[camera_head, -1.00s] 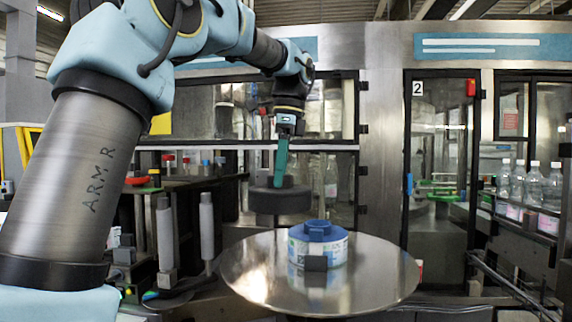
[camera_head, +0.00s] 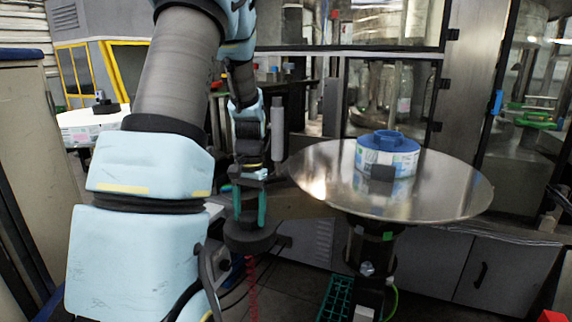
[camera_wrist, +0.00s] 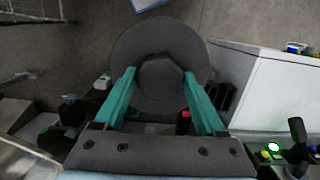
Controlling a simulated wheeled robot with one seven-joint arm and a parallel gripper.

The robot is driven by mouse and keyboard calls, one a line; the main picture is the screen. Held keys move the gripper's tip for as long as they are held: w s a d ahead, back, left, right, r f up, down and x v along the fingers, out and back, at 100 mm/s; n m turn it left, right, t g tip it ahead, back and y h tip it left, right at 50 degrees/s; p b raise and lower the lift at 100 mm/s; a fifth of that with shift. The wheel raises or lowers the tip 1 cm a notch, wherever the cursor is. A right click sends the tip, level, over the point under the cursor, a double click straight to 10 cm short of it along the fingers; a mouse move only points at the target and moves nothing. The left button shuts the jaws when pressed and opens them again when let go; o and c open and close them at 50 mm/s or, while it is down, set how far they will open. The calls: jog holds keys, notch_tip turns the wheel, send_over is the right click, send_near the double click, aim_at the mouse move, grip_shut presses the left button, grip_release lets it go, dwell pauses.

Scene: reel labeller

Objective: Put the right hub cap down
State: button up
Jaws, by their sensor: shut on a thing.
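The right hub cap (camera_head: 250,238) is a dark grey round disc with a raised knob. My gripper (camera_head: 250,222) is shut on it and holds it in the air, to the left of and lower than the steel turntable. In the wrist view the teal fingers of my gripper (camera_wrist: 159,78) sit on both sides of the knob of the hub cap (camera_wrist: 158,36), and the disc faces the camera. What lies straight beneath the disc is hidden.
The round steel turntable (camera_head: 310,175) carries a label reel with a blue hub (camera_head: 388,143). At the far left a dark knobbed piece (camera_head: 103,106) stands on a white surface (camera_head: 75,120). A green crate (camera_head: 334,300) lies low near the turntable's stand. Grey floor shows in the wrist view.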

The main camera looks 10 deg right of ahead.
jog(key=w+a+f+n, duration=0.1)
jog(key=a+f+n, duration=0.4)
jog(key=f, duration=0.6)
jog(key=a, duration=0.2)
jog(key=shift+w+a+n+h, duration=0.3)
jog(key=shift+w+a, duration=0.05)
